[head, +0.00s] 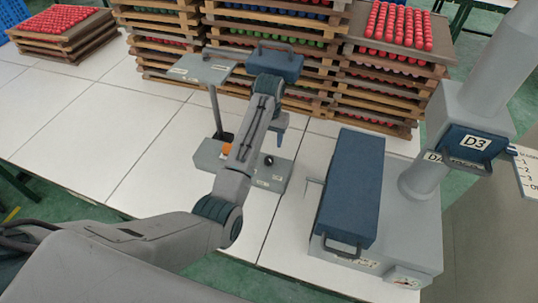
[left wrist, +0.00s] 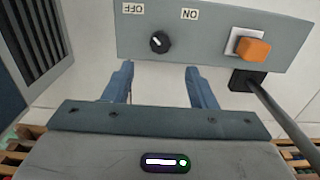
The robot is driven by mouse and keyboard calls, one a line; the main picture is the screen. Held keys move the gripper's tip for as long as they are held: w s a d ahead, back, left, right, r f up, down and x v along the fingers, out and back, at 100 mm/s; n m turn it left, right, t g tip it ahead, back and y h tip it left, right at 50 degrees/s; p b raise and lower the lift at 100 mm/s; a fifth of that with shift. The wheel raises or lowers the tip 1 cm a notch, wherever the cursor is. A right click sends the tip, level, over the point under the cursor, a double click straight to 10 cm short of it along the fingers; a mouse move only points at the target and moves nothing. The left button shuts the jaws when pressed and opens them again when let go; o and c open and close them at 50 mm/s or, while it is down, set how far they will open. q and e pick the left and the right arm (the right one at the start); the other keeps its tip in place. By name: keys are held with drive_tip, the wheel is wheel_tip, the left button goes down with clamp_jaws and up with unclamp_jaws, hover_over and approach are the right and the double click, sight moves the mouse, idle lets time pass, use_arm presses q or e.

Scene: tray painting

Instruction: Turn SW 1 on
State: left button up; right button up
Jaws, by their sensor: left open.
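A grey switch box (head: 210,155) stands on the white table under my left arm. It also shows in the left wrist view (left wrist: 270,55), with a black knob (left wrist: 159,42) below upside-down OFF and ON labels. A white mark on the knob seems to point towards the OFF side. An orange switch (left wrist: 253,50) on a white plate sits to its right. I cannot read which control is SW 1. My left gripper (left wrist: 158,72) is open and empty, its fingertips just short of the box face near the knob. In the head view the left gripper (head: 278,130) is partly hidden by its arm.
A thin post (head: 214,110) with a flat plate rises behind the box. Stacked wooden trays (head: 325,85) with coloured pieces stand behind. A blue cover on a grey machine (head: 350,190) stands to the right. The table on the left (head: 90,125) is clear.

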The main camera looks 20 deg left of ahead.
sight(269, 158)
use_arm(q)
wheel_tip(269, 158, down, 9)
drive_tip(key=shift+f+p, duration=0.2)
drive_tip(key=shift+p, duration=0.9)
drive_tip(key=shift+c, duration=0.2)
drive_tip(key=c, duration=0.9)
